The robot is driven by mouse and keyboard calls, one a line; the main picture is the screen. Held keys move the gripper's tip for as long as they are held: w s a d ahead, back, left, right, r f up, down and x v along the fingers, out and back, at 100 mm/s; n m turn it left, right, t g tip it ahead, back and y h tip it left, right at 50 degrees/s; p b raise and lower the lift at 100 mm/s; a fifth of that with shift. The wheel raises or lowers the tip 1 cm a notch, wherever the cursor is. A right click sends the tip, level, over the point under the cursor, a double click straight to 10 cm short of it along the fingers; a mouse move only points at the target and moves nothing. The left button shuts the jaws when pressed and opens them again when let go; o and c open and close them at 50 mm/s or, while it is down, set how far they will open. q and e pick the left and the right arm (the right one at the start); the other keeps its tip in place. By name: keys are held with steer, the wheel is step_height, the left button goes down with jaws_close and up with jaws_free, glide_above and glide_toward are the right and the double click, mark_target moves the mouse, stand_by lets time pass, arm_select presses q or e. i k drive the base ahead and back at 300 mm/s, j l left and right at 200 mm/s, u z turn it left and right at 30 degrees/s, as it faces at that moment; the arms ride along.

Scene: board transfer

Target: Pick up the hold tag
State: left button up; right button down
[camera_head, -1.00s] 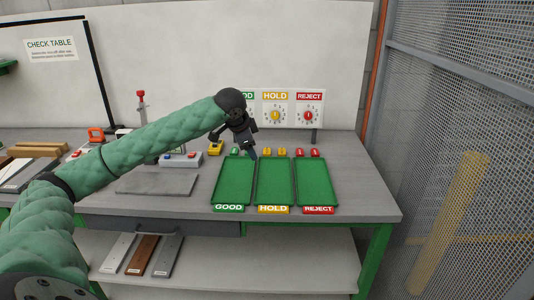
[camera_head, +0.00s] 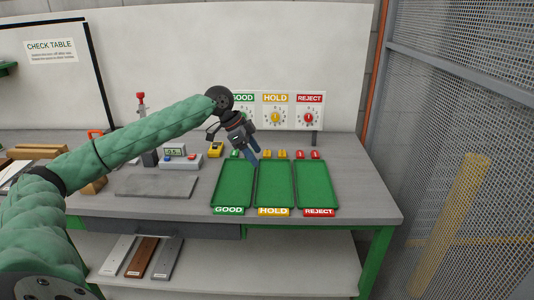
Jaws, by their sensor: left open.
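Two yellow hold tags stand behind the HOLD tray (camera_head: 275,184): a left hold tag (camera_head: 267,153) and a right hold tag (camera_head: 282,154). My left gripper (camera_head: 252,152) reaches in from the left and slants down to the right. Its fingertips are just left of the left hold tag, near the green tags (camera_head: 235,154) behind the GOOD tray (camera_head: 233,184). It is open, and I see nothing held in it. The gap between its fingers is too small to make out. My right gripper is not in view.
Red tags (camera_head: 315,155) stand behind the REJECT tray (camera_head: 313,184). A yellow device (camera_head: 215,149) and a grey box with buttons (camera_head: 180,162) are left of the gripper. A grey plate (camera_head: 155,186) lies at the front. The bench right of the trays is clear.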

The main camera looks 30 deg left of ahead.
mark_target(266, 152)
steer(key=i+j, duration=0.8)
